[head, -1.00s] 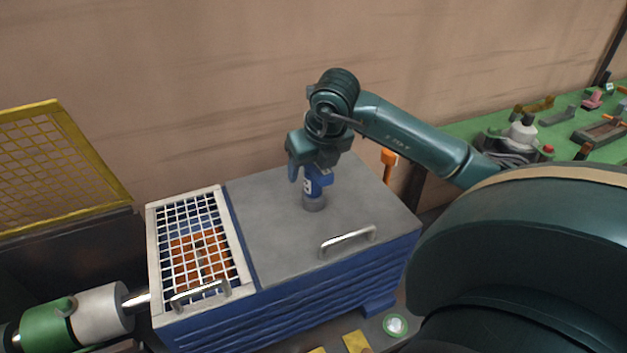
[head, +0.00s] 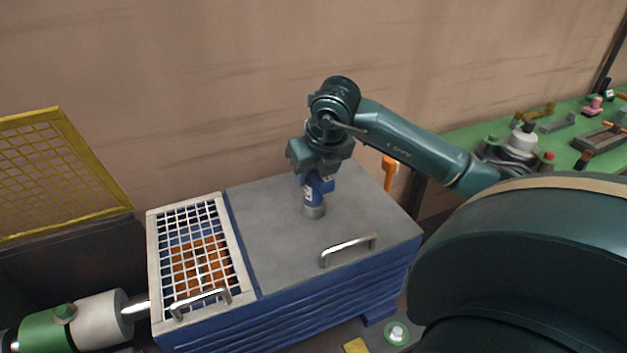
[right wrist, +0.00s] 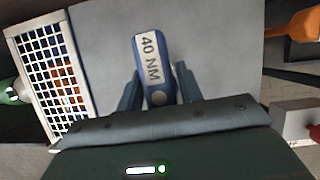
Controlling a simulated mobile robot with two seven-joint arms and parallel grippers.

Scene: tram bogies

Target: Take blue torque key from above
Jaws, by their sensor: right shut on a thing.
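The blue torque key (head: 311,193) stands upright on the grey lid of the blue cabinet, with its grey round foot at the bottom. In the right wrist view the key (right wrist: 150,62) shows a white label reading "40 NM". My right gripper (head: 318,176) is above the key with its fingers pointing down. In the right wrist view my right gripper's fingers (right wrist: 158,88) are on both sides of the key and shut on it. I cannot tell whether the key's foot still touches the lid. My left gripper is not in view.
The lid (head: 275,240) has a metal handle (head: 347,250) near its front edge. A white grid cover (head: 196,260) over orange things lies to its left. An orange-handled tool (head: 389,172) stands behind the cabinet's right side. A green bench (head: 560,150) with several parts is at right.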

